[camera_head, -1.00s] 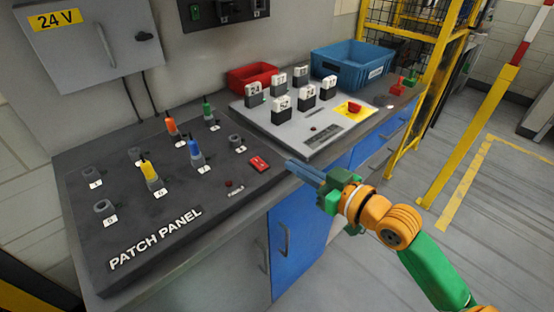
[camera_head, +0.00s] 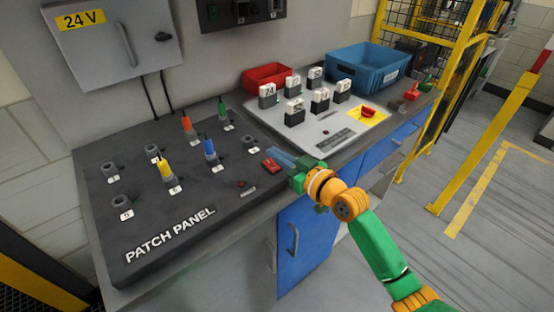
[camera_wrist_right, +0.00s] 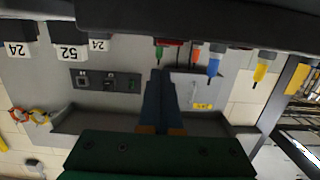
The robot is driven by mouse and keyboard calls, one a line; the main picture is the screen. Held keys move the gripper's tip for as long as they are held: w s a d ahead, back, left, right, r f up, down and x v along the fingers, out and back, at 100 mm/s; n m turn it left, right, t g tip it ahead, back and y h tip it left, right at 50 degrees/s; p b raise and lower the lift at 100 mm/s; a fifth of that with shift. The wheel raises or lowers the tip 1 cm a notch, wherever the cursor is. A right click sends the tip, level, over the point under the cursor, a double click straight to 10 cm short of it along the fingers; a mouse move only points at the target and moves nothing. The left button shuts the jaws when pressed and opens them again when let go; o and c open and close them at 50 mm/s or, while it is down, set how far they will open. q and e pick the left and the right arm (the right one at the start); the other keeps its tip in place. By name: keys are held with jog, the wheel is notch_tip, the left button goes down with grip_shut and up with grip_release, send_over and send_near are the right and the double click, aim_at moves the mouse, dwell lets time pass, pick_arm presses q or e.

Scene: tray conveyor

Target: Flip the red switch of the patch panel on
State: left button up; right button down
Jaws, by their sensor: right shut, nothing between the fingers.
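The dark patch panel (camera_head: 140,235) lies on the counter with its lettering at the front. Its red switch (camera_head: 271,166) sits at the panel's right side; I cannot tell its position. My right gripper (camera_head: 270,153) is shut and empty, its blue-grey fingers just behind and beside the switch. Whether they touch it is unclear. In the wrist view the shut fingers (camera_wrist_right: 160,75) point up the picture, and the switch cannot be made out there. My left gripper is not in view.
Orange, green, blue and yellow plugs (camera_head: 209,150) stand on the panel, with several empty sockets (camera_head: 110,170). A small dark red lamp (camera_head: 240,184) is near the switch. A grey board (camera_head: 300,140) with numbered blocks, a red bin (camera_head: 266,79) and a blue bin (camera_head: 365,70) lie beyond.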

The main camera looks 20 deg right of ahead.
jog(key=shift+f, duration=1.15)
